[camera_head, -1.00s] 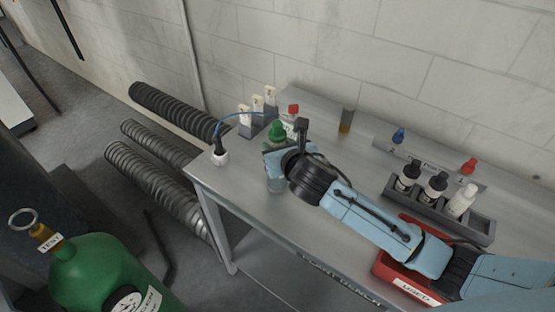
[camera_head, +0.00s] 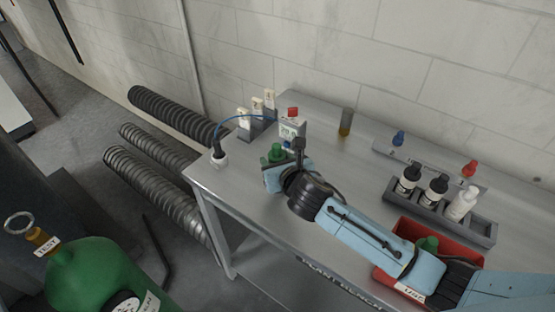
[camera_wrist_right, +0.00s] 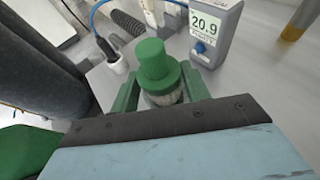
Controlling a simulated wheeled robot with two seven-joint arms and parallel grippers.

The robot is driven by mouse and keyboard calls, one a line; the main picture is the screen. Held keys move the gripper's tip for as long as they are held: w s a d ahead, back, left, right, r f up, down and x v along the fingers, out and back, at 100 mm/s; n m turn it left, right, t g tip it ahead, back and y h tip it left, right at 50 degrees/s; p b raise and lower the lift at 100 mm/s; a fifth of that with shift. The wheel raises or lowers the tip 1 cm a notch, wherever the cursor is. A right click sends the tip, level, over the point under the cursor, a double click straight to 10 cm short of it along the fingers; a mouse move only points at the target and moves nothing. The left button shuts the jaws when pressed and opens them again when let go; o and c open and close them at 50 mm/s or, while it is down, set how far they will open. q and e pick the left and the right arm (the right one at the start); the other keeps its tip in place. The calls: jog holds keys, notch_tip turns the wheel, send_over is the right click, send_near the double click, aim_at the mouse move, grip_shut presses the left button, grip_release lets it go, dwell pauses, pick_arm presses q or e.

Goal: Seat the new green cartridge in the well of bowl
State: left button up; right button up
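A green-capped cartridge (camera_wrist_right: 157,68) stands upright between the green fingers of my right gripper (camera_wrist_right: 161,88), with a pale ribbed part just below its cap. The fingers press on it from both sides. In the head view the green cap (camera_head: 277,153) shows above my right gripper (camera_head: 275,170), low over the left end of the bench. The bowl and its well are hidden behind the gripper, so I cannot tell how deep the cartridge sits. Another green cartridge (camera_head: 428,244) lies in the red tray (camera_head: 405,228). My left gripper is not in view.
A meter (camera_head: 290,128) reading 20.9 stands close behind the gripper. A white fitting (camera_head: 220,160) with a blue hose is at the bench's left corner. A bottle rack (camera_head: 480,232) and a small amber vial (camera_head: 346,122) stand to the right. A green cylinder (camera_head: 85,275) is lower left.

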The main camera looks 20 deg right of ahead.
jog(key=shift+o, duration=1.2)
jog(key=shift+s+f, duration=0.2)
jog(key=shift+f, duration=0.5)
jog(key=shift+r, duration=0.1)
jog(key=r+p+v, duration=0.1)
jog(key=v, duration=1.1)
jog(key=shift+w+r, duration=0.25)
jog(key=shift+r, duration=0.05)
